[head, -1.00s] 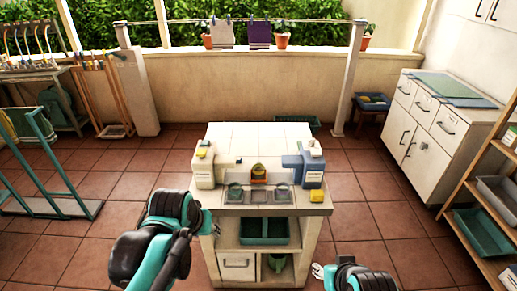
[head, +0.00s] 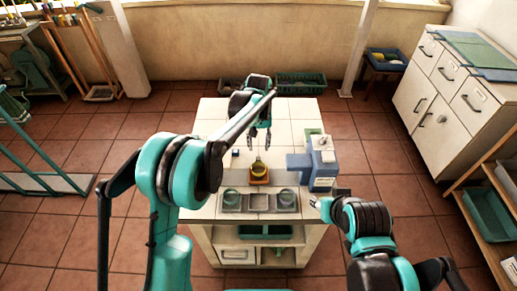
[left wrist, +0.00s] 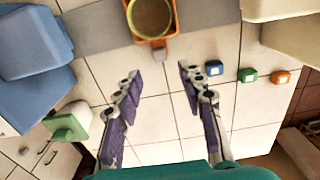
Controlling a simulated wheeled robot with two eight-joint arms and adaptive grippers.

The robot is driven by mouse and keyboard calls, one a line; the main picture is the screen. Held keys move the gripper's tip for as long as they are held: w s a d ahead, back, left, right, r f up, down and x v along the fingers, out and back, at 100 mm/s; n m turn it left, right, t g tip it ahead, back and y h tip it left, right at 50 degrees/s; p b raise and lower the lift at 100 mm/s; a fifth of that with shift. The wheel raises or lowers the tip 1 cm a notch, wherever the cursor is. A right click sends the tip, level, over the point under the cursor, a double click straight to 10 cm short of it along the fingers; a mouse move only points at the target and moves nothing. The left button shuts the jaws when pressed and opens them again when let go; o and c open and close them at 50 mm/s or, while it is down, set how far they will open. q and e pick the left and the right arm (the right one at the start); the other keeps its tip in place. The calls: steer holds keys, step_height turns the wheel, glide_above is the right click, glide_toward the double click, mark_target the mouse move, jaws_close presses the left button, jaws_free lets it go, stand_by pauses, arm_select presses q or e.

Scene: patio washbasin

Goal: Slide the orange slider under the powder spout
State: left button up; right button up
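The orange slider (head: 259,180) sits between the two dispensers at the middle of the white-tiled counter. It carries a round cup (head: 259,168) with a yellow-green rim. The slider (left wrist: 158,44) and cup (left wrist: 150,17) also show at the top of the left wrist view. My left gripper (head: 256,141) is open and empty, behind the slider, fingers apart and pointing toward it. A blue dispenser (head: 322,165) stands right of the slider. A cream dispenser (left wrist: 290,38) shows in the left wrist view; my left arm hides it in the head view. I cannot tell which spout is for powder. My right gripper (head: 319,207) is low near the counter's right front edge; its fingers are unclear.
A grey tray (head: 259,202) with round cups lies along the counter front. Small blue (left wrist: 214,68), green (left wrist: 248,75) and orange (left wrist: 280,77) blocks lie on the tiles to one side. The rear tiles are mostly clear.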

mark_target(258, 157)
arm_select(q)
step_height(258, 157, down, 7)
steer(key=shift+r+b, duration=0.15)
steer(key=shift+b, duration=0.9)
jaws_close()
